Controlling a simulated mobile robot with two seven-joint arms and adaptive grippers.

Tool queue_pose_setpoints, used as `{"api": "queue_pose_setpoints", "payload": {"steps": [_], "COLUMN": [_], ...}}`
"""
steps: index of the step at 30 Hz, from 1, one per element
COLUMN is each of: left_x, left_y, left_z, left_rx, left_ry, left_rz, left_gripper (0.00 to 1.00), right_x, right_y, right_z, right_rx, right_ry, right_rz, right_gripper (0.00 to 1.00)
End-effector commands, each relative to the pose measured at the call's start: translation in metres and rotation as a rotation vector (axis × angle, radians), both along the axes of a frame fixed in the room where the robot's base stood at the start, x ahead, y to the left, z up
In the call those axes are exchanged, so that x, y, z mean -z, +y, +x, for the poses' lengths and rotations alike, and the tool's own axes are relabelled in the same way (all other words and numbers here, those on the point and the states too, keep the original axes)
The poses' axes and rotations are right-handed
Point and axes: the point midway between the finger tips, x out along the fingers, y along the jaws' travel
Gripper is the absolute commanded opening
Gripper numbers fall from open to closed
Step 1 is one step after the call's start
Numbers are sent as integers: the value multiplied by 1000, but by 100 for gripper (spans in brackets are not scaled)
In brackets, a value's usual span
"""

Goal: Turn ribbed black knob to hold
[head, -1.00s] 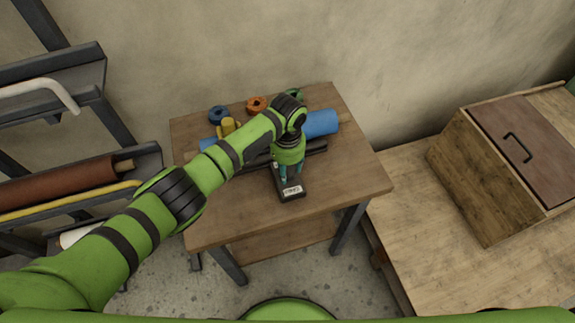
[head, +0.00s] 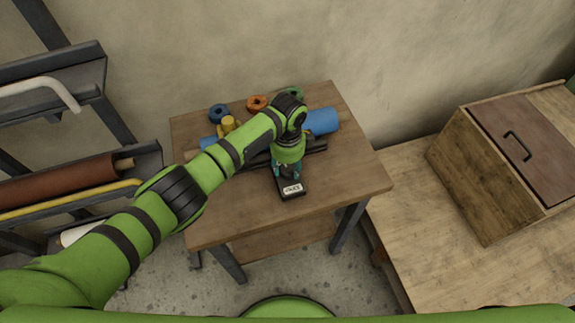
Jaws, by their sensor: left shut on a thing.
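A small black control box (head: 292,194) with a white label sits near the front of the small wooden table. My left gripper (head: 287,172) points down onto the back part of this box, its teal fingers close around something there. The ribbed black knob itself is hidden by the gripper and wrist, so its pointer cannot be read. The label's writing is too small to read. My right gripper is not in view.
A blue roll (head: 323,121) lies behind the box along a dark bar. Blue (head: 218,113), orange (head: 257,103) and green rings and a yellow piece (head: 228,125) stand at the back. A rack is left, a wooden box (head: 480,175) right.

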Motion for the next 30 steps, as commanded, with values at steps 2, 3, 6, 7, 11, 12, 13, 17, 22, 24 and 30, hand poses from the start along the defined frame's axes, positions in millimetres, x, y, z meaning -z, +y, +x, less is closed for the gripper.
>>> {"api": "queue_pose_setpoints", "payload": {"steps": [2, 3, 6, 7, 11, 12, 13, 17, 22, 24, 30], "left_x": [3, 3, 3, 3, 3, 3, 3, 3, 3, 3, 3], "left_y": [1, 1, 1, 1, 1, 1, 1, 1, 1, 1, 1], "left_z": [-2, -2, -2, -2, -2, -2, -2, -2, -2, -2, -2], "left_rx": [60, 88, 150, 167, 224, 239, 247, 275, 290, 292, 292], "left_ry": [6, 6, 7, 7, 7, 7, 7, 7, 8, 7, 7], "left_rz": [2, 2, 2, 2, 2, 3, 3, 2, 2, 2, 3], "left_gripper": [13, 13, 13, 13, 13, 13, 13, 13, 13, 13, 13], "right_x": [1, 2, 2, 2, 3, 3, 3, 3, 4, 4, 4], "right_y": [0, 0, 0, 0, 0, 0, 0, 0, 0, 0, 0], "right_z": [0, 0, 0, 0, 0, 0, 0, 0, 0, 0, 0], "right_rx": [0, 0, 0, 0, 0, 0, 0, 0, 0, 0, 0], "right_ry": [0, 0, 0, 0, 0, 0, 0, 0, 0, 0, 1], "right_rz": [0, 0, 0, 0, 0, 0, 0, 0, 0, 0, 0], "right_gripper": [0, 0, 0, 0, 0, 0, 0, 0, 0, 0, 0]}}
